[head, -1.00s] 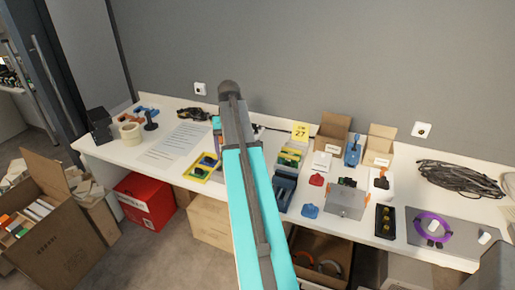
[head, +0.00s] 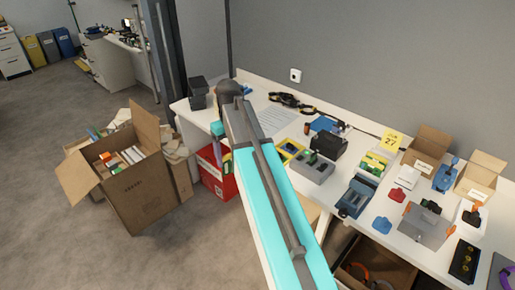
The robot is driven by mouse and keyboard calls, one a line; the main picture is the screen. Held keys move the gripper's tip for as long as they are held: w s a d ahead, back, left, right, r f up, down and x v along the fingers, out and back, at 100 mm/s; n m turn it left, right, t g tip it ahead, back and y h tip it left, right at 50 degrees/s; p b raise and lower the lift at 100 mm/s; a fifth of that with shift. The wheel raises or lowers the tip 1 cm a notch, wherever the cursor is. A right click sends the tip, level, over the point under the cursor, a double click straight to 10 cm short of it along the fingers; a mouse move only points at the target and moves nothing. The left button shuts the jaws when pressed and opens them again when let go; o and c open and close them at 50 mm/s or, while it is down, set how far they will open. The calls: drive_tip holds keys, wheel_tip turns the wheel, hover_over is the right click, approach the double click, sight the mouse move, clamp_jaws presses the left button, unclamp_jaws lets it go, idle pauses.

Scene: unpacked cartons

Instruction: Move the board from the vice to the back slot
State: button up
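A dark blue block-like thing with a pale top, which looks like the vice (head: 356,198), stands near the front edge of the bench, right of my arm. I cannot make out a board in it. Behind it a pale holder with green and yellow parts (head: 375,163) stands near the yellow "27" sign; it may be the slotted rack, but its slots are too small to tell apart. A grey box with a small green piece (head: 313,167) lies left of the vice.
The white bench (head: 284,133) runs along the grey wall. Open cartons (head: 425,148) and a grey metal box (head: 427,226) crowd its right part. A large open carton (head: 130,180) and a red box (head: 215,173) stand on the floor at left. The floor in front is clear.

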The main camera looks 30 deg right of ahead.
drive_tip(key=a+n, duration=0.4)
drive_tip(key=a, duration=0.9)
drive_tip(key=shift+a, duration=0.2)
drive_tip(key=shift+f, duration=0.15)
